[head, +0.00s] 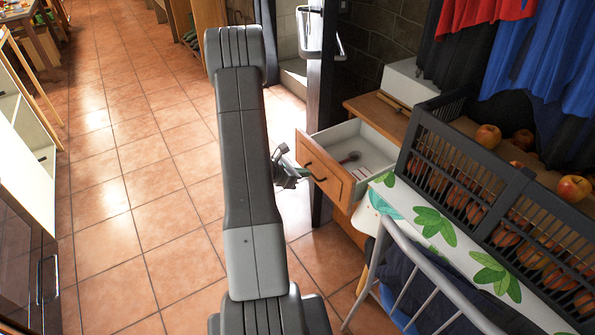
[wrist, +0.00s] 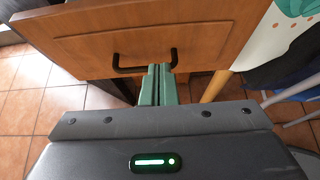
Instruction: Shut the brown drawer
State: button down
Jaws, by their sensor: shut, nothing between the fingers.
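The brown drawer (head: 326,171) stands pulled out of its wooden cabinet (head: 378,115) in the head view. Its white inside shows a dark reddish round item with a handle. In the wrist view the drawer front (wrist: 165,32) fills the top, with a dark bar handle (wrist: 146,66) on it. My gripper (wrist: 158,70) is shut and empty, its green fingers pointing at the drawer front near the right part of the handle. I cannot tell whether the fingertips touch it. In the head view my gripper is mostly hidden behind my arm.
A dark slatted crate (head: 479,165) of apples stands on a leaf-patterned cloth (head: 440,225) right of the drawer. A metal-framed chair (head: 425,270) is below it. A dark post (head: 320,100) stands just left of the drawer. The tiled floor at left is clear.

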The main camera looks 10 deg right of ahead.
aim_at(324, 173)
jog(key=shift+x, duration=3.15)
jog(key=shift+d, duration=0.15)
jog(key=shift+w+d, duration=0.1)
jog(key=shift+d, duration=0.15)
jog(key=w+d+b, duration=0.2)
jog(key=d, duration=0.5)
jog(key=w+d+b, duration=0.3)
jog(key=d, duration=0.4)
jog(key=w+d+b, duration=0.3)
jog(key=d, duration=0.5)
jog(key=shift+d+r, duration=0.1)
jog(key=shift+w+r, duration=0.1)
jog(key=shift+r, duration=0.05)
